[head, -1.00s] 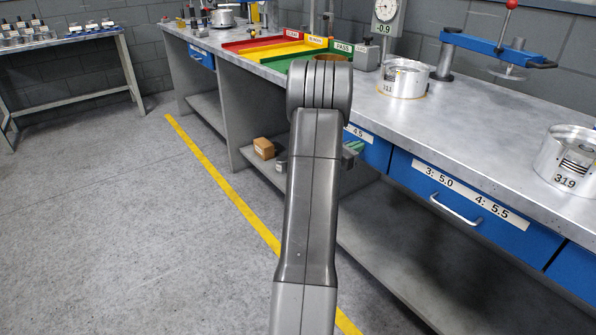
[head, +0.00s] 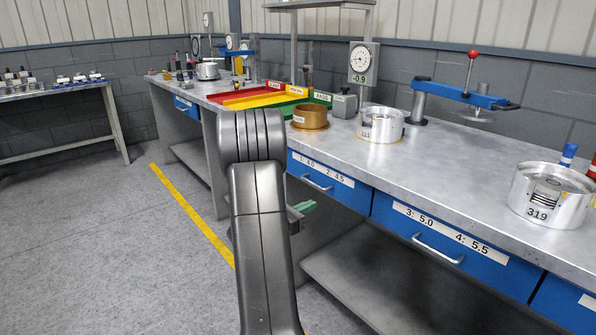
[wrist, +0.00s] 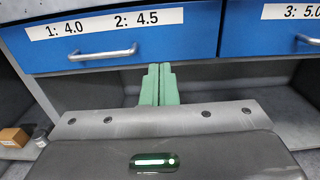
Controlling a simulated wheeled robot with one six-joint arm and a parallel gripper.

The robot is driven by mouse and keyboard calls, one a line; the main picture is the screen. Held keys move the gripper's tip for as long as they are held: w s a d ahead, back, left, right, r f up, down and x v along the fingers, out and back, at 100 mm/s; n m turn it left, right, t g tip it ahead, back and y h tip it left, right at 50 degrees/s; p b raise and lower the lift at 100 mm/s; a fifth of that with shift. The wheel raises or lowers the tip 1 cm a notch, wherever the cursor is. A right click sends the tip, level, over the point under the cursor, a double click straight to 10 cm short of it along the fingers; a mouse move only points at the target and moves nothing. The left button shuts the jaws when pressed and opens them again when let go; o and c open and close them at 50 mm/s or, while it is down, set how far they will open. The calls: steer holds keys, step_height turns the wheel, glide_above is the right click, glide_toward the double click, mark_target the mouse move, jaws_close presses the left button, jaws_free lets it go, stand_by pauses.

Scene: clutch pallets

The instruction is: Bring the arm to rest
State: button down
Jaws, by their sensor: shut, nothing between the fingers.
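My gripper shows in the wrist view (wrist: 158,86) as two green fingers shut together with nothing between them. It points at the front of the bench, just below a blue drawer (wrist: 120,38) labelled 1: 4.0 and 2: 4.5. In the head view, only a small part of my gripper (head: 304,208) shows behind my grey arm, in front of the open space under the bench. My arm stands folded in the middle of the head view and hides part of the bench front.
The metal bench (head: 455,155) carries silver cylinders (head: 380,124), a brown ring (head: 310,117), coloured trays (head: 262,100) and a blue press arm (head: 462,95). A lower shelf (head: 375,275) runs beneath. A small box (wrist: 12,138) lies under the bench. The floor at left is clear.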

mark_target(347, 187)
steer(key=x, duration=1.3)
steer(key=shift+w+d, duration=0.1)
steer(key=shift+d, duration=0.15)
steer(key=shift+r, duration=0.1)
